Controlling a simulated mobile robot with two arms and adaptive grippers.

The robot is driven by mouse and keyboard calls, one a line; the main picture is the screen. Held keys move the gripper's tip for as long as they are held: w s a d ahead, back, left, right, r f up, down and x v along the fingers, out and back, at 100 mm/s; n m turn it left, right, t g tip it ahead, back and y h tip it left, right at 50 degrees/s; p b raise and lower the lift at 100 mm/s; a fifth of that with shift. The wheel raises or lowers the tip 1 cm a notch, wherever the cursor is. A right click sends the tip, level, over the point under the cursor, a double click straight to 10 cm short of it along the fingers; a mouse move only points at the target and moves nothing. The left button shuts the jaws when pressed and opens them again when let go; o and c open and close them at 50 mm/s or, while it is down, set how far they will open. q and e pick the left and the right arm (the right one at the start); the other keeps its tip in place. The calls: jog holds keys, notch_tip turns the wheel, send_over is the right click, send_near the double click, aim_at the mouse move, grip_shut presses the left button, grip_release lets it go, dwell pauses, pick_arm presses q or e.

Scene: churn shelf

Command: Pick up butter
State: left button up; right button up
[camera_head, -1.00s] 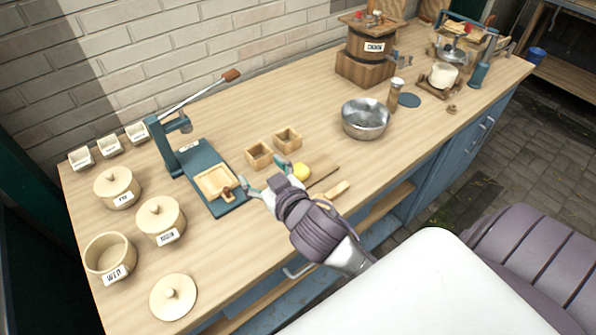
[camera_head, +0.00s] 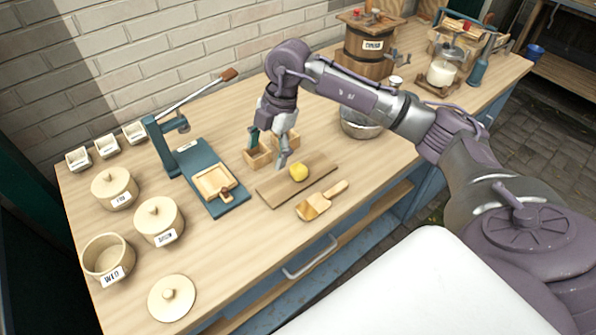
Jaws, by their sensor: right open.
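The butter is a small yellow lump (camera_head: 299,172) on a brown wooden board (camera_head: 272,195) near the front middle of the bench. My right gripper (camera_head: 268,160) points down just left of the butter, above the far left part of the board. Its fingers are apart and nothing is between them that I can make out. It hides parts of two small wooden boxes (camera_head: 258,159) behind it. My left gripper does not show.
A wooden paddle (camera_head: 320,202) lies in front of the board. A blue press (camera_head: 208,182) with a wooden tray stands to the left. A metal bowl (camera_head: 360,126) is partly behind my right arm. Lidded pots (camera_head: 158,219) stand at left.

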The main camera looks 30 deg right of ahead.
jog(key=d+r+m+h, duration=0.1)
jog(key=d+m+h, duration=0.15)
jog(key=d, duration=0.55)
jog(key=p, duration=0.2)
send_over(297, 168)
jog(key=shift+g+h, duration=0.3)
jog(key=shift+h, duration=0.05)
jog(key=f, duration=0.6)
jog(key=shift+s+a+f, duration=0.15)
jog(key=shift+s+f, duration=0.15)
jog(key=shift+f, duration=0.9)
jog(key=f, duration=0.1)
jog(key=f+p, duration=0.2)
jog(key=shift+w+f, duration=0.3)
jog(key=shift+f, duration=0.5)
jog(key=shift+c, duration=0.2)
